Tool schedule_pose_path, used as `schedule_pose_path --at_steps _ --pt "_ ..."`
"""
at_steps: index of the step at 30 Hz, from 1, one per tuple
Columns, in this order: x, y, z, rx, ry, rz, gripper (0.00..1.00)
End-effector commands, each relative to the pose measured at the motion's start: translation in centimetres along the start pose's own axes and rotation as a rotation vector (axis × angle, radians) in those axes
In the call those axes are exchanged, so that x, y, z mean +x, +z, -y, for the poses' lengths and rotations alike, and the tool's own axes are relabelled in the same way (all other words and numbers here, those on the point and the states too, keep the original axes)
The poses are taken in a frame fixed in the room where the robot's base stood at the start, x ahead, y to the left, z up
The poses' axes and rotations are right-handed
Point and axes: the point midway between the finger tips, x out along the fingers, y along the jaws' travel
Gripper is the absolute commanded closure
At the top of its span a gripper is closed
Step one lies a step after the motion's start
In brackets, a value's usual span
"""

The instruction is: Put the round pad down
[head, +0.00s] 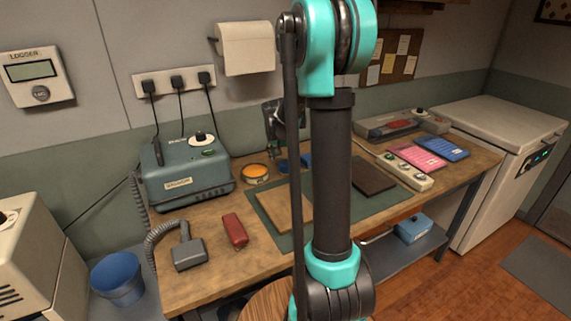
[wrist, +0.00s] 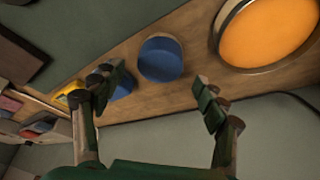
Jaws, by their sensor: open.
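A round orange pad with a metal-coloured rim (head: 257,173) lies on the wooden bench, right of the grey-green box. In the wrist view it is large at the upper right (wrist: 270,32), beyond the right finger and outside the jaws. A round blue piece (wrist: 161,58) shows on the wood beyond the gap between the fingers, and a second blue piece (wrist: 124,84) is partly hidden by the left finger. My gripper (wrist: 155,88) is open, with nothing held between its fingers. In the head view it is partly hidden behind my arm.
A grey-green box (head: 186,172) stands at the bench's left rear. A red object (head: 235,230) and a grey corded handpiece (head: 188,252) lie at the front left. A green mat (head: 272,217) carries a tan board (head: 285,208) and a dark board (head: 374,179).

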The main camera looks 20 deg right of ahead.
Motion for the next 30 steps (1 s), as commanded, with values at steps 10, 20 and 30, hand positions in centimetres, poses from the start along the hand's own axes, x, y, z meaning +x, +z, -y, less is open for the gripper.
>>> schedule_pose_path --at_steps 10,20,30 --pt "-6.0 0.0 0.0 0.0 0.0 0.0 0.27" --pt "-7.7 0.0 0.0 0.0 0.0 0.0 0.27" --pt "-7.6 0.0 0.0 0.0 0.0 0.0 0.27"
